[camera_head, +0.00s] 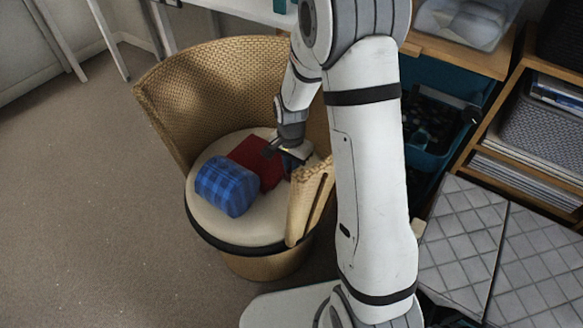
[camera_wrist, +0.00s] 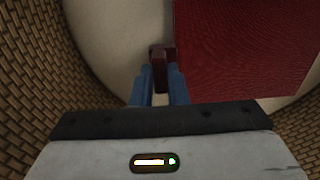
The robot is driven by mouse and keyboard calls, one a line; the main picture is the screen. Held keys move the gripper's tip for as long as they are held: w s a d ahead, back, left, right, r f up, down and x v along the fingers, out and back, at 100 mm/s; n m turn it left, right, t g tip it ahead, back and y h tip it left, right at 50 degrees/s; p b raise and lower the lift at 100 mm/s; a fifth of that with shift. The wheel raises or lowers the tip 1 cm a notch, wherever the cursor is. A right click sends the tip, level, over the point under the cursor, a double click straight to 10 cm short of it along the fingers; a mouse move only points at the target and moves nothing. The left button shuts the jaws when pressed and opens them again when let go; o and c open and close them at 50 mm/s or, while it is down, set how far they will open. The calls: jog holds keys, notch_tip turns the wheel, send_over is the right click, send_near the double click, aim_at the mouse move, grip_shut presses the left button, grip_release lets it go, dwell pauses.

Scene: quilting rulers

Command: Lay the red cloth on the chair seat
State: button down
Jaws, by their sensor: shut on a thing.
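The red cloth (camera_head: 252,160) lies on the cream seat of the wicker chair (camera_head: 265,224), flat and square-edged. In the wrist view the red cloth (camera_wrist: 245,45) fills the upper right, over the pale seat (camera_wrist: 105,35). My gripper (camera_head: 272,150) is low over the seat at the cloth's right side. In the wrist view my gripper (camera_wrist: 160,62) is shut with a small dark red piece at its fingertips, by the cloth's left edge. The arm hides part of the chair's right side.
A blue plaid bundle (camera_head: 228,187) sits on the seat, against the red cloth's front left. The wicker back (camera_head: 205,95) curves around the seat, and an armrest (camera_head: 305,205) stands close to my gripper. Shelves (camera_head: 520,150) stand at right. Carpet at left is clear.

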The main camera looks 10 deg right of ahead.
jog(key=shift+f, duration=0.2)
jog(key=c, duration=1.4)
grip_release()
jog(key=shift+r, duration=0.1)
notch_tip(320, 180, up, 12)
jog(key=p, duration=0.4)
jog(key=shift+r, duration=0.1)
